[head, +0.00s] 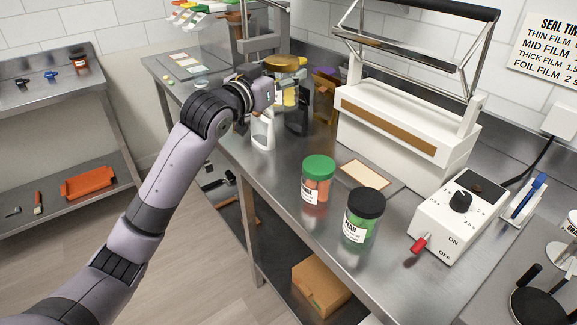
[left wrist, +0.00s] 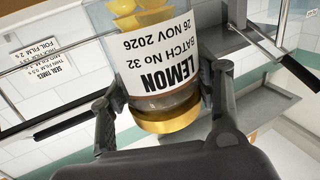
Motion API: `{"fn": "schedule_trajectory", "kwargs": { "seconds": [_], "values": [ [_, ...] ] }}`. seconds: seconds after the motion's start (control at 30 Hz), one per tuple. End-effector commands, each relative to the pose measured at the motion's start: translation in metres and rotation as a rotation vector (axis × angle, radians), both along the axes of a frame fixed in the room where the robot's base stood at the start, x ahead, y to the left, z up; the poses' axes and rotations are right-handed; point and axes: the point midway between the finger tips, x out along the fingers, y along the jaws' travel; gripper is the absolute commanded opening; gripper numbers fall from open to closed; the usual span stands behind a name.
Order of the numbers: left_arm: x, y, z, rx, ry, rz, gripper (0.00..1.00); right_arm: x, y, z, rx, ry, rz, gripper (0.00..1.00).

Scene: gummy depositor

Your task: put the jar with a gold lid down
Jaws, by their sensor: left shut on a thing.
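The jar with a gold lid (head: 286,62) is at the back of the steel bench. In the left wrist view the jar (left wrist: 155,75) holds yellow sweets and has a white LEMON label. That view shows it inverted, lid toward the bottom of the picture. My left gripper (head: 287,97) is shut around the jar, a finger on each side. In the head view the jar looks upright, lid on top. Its base is hidden behind my fingers, so I cannot tell whether it touches the bench. My right gripper is not in view.
A green-lidded jar (head: 317,179) and a black-lidded jar (head: 364,215) stand nearer on the bench (head: 290,215). A white bottle (head: 262,132) stands below my left gripper. A brown box (head: 325,95) and a white sealer (head: 400,130) are to the right.

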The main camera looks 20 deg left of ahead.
Motion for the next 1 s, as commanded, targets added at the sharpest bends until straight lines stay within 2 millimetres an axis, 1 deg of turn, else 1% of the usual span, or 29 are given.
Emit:
{"fn": "schedule_trajectory", "kwargs": {
  "seconds": [0.07,0.17,0.37,0.47,0.57,0.9,1.0],
  "values": [
    [0.002,0.002,0.006,0.000,0.000,-0.002,0.08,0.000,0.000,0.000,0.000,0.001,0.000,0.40],
    [0.002,0.002,0.008,-0.001,0.001,-0.003,0.08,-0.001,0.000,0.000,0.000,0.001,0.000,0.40],
    [0.002,0.002,0.007,-0.001,0.001,-0.003,0.08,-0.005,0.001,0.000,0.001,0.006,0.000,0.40],
    [0.002,0.002,0.003,0.000,0.002,-0.003,0.08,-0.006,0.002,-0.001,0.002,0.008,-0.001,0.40],
    [0.002,0.002,-0.015,-0.001,0.007,-0.003,0.08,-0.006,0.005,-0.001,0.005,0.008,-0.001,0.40],
    [0.001,0.002,-0.105,-0.001,0.008,-0.002,0.08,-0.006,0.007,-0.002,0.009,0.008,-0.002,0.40],
    [0.001,0.002,-0.127,-0.001,0.005,-0.002,0.08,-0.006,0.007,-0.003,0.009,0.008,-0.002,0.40]
  ]
}}
